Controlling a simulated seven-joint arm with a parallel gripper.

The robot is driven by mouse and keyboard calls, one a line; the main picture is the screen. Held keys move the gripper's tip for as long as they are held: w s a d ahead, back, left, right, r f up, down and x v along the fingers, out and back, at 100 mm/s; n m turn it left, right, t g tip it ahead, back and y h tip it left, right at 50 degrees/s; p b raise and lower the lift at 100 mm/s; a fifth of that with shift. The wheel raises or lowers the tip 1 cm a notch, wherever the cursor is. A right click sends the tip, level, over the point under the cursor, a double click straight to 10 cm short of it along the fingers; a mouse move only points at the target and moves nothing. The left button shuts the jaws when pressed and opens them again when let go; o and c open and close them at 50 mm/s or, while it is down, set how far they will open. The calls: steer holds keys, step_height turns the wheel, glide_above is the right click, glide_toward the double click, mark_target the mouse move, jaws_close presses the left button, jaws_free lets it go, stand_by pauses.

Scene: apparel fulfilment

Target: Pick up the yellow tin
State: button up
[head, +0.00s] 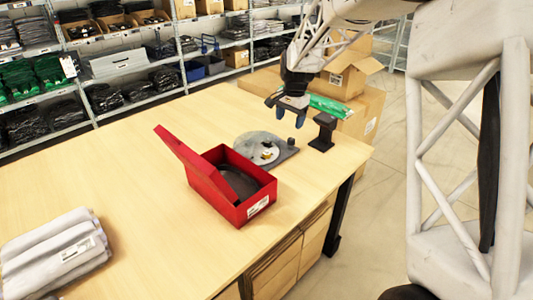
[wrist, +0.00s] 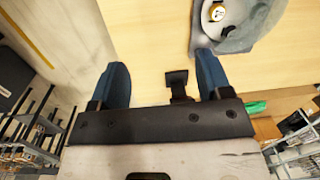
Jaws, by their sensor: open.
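The yellow tin (wrist: 217,12) is a small round gold-rimmed thing with a pale face, at the top edge of the wrist view. It lies on a grey rounded piece (wrist: 238,30). In the head view, a small yellow-and-dark patch (head: 268,153) shows on that grey piece (head: 250,143), too small to make out clearly. My gripper (head: 289,110) has blue fingers spread apart with nothing between them. It hangs above the table's far right part, apart from the tin. In the wrist view the tin is beyond the right finger of my gripper (wrist: 160,62).
An open red box (head: 232,190) with a raised lid stands in front of the grey piece. A black stand (head: 323,132) is near the table's right edge. Folded grey clothing (head: 55,250) lies at the left. Cardboard boxes (head: 345,75) stand behind. The table's left middle is clear.

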steer(key=w+a+f+m, duration=0.2)
steer(key=w+a+f, duration=0.2)
steer(key=w+f, duration=0.45)
steer(key=m+g, duration=0.1)
glide_above(266, 152)
steer(key=f, duration=0.9)
steer(key=shift+w+d+f, duration=0.1)
steer(key=shift+w+d, duration=0.15)
steer(key=shift+s+f, duration=0.1)
steer(key=shift+f, duration=1.15)
steer(key=shift+s+a+f, duration=0.1)
steer(key=shift+s+f, duration=0.05)
steer(key=shift+f, duration=1.15)
steer(key=shift+s+f, duration=0.1)
steer(key=shift+f, duration=1.2)
